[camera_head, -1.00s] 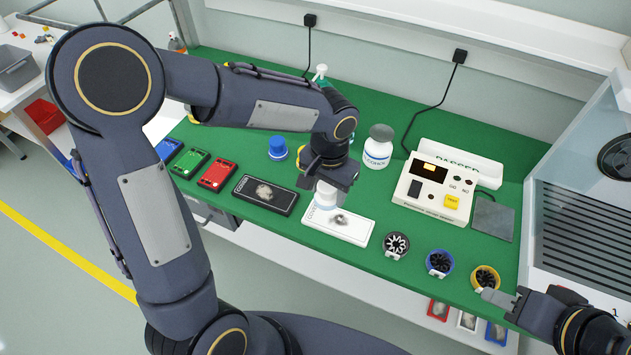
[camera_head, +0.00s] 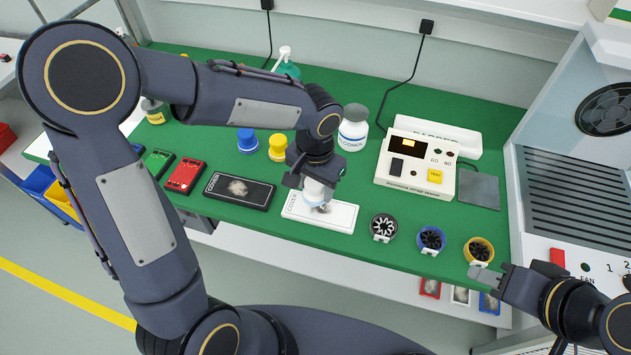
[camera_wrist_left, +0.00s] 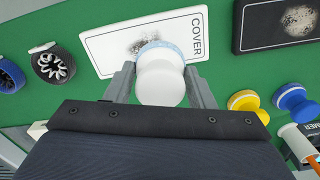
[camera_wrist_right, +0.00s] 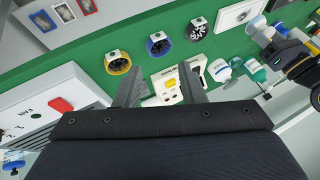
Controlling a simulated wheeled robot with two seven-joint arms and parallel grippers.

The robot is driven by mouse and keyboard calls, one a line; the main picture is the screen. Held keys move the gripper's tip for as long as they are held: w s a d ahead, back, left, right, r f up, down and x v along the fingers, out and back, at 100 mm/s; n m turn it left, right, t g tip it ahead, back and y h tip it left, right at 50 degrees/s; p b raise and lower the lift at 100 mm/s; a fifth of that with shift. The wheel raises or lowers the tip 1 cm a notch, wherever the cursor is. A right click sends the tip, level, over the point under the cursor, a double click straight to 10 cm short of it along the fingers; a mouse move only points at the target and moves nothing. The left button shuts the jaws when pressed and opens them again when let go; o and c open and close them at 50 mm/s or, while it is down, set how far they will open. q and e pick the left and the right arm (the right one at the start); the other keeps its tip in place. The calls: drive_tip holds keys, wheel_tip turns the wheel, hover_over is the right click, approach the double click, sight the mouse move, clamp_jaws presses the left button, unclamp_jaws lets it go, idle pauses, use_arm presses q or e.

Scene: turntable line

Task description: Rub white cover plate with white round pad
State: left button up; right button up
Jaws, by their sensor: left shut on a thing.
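The white cover plate (camera_head: 342,219) lies flat on the green bench top, with a dark smudge near its middle and the word COVER at one end. It also shows in the left wrist view (camera_wrist_left: 105,45). My left gripper (camera_wrist_left: 160,82) is shut on the white round pad (camera_wrist_left: 160,85), a knob with a pale blue rim. The pad (camera_head: 314,192) is over the plate, hiding part of the smudge. It seems to rest on the plate, but contact is hard to see. My right gripper (camera_head: 492,277) is open and empty near the front right bench edge.
A black cover plate (camera_head: 240,190) lies left of the white one. Blue (camera_head: 247,140) and yellow (camera_head: 278,147) pads stand behind. Three fans, one grey-ringed (camera_head: 383,227), lie to the right. A tester (camera_head: 415,172) and a white bottle (camera_head: 353,128) stand further back.

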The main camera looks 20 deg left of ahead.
drive_tip(key=shift+c, duration=0.2)
drive_tip(key=shift+c, duration=1.3)
drive_tip(key=shift+w+a+r, duration=0.1)
drive_tip(key=shift+w+r, duration=0.05)
drive_tip(key=shift+w, duration=0.1)
drive_tip(key=shift+c, duration=1.1)
drive_tip(key=w+n, duration=0.1)
drive_tip(key=w+a+n, duration=0.1)
drive_tip(key=w+n, duration=0.1)
drive_tip(key=w+a+n+g, duration=0.1)
drive_tip(key=shift+w+r, duration=0.4)
clamp_jaws()
drive_tip(key=w+a+f+n+g, duration=0.1)
drive_tip(key=w+a+f+n, duration=0.1)
drive_tip(key=w+a+n, duration=0.2)
drive_tip(key=w+a+f+n+g+y, duration=0.1)
drive_tip(key=w+a+f+n+g, duration=0.1)
drive_tip(key=a+n, duration=0.4)
drive_tip(key=w+a+f+n+g, duration=0.1)
drive_tip(key=w+a+f+n, duration=0.3)
drive_tip(key=a, duration=0.7)
drive_tip(key=shift+w+a+n+y, duration=0.15)
drive_tip(key=shift+w+n+y, duration=0.05)
drive_tip(key=shift+w, duration=0.45)
drive_tip(key=shift+w+a+n+y, duration=0.15)
drive_tip(key=shift+w+n+y, duration=0.05)
drive_tip(key=shift+w, duration=0.4)
drive_tip(key=shift+a+f, duration=0.35)
drive_tip(key=shift+f, duration=2.35)
